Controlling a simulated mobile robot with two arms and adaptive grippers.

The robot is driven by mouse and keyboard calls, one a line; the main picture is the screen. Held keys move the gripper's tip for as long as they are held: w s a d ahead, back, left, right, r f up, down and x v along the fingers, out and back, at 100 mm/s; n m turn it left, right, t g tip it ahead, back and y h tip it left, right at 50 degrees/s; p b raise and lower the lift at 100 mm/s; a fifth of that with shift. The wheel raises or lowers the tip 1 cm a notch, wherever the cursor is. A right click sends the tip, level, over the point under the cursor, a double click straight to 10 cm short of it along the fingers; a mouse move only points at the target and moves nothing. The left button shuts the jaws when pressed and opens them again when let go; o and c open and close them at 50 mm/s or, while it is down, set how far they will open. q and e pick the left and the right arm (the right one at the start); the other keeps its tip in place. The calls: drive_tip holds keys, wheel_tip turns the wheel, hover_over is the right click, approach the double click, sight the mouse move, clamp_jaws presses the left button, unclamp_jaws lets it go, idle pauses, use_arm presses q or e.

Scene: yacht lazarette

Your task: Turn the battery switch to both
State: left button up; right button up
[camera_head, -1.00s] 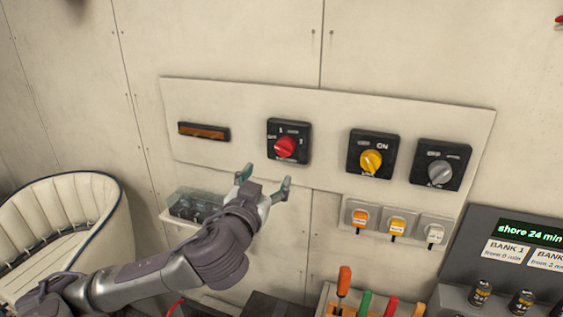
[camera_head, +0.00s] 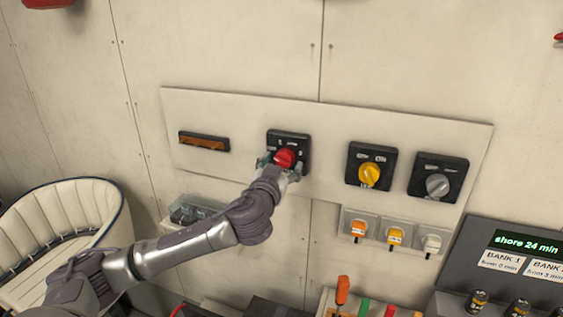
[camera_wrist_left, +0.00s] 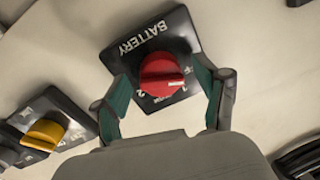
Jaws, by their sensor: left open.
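The battery switch is a black square plate (camera_head: 289,138) with a red knob (camera_head: 285,158) on the pale wall panel. In the left wrist view the plate (camera_wrist_left: 150,38) reads "BATTERY", and the red knob (camera_wrist_left: 162,75) sits between my fingers. My left gripper (camera_head: 279,165) is at the switch. It is open, with one green-padded finger on each side of the knob; the wrist view shows the fingers (camera_wrist_left: 165,95) apart from it. The knob's exact pointing is hard to read. My right gripper is not in view.
A yellow-knob switch (camera_head: 369,174) and a grey-knob switch (camera_head: 438,185) are to the right on the panel (camera_head: 240,110). An amber display (camera_head: 203,142) is to the left. Small tagged plugs (camera_head: 395,235) hang below. A cream seat (camera_head: 60,225) stands at the left.

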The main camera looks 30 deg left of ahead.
use_arm(q)
drive_tip(key=shift+c, duration=0.4)
drive_tip(key=c, duration=1.1)
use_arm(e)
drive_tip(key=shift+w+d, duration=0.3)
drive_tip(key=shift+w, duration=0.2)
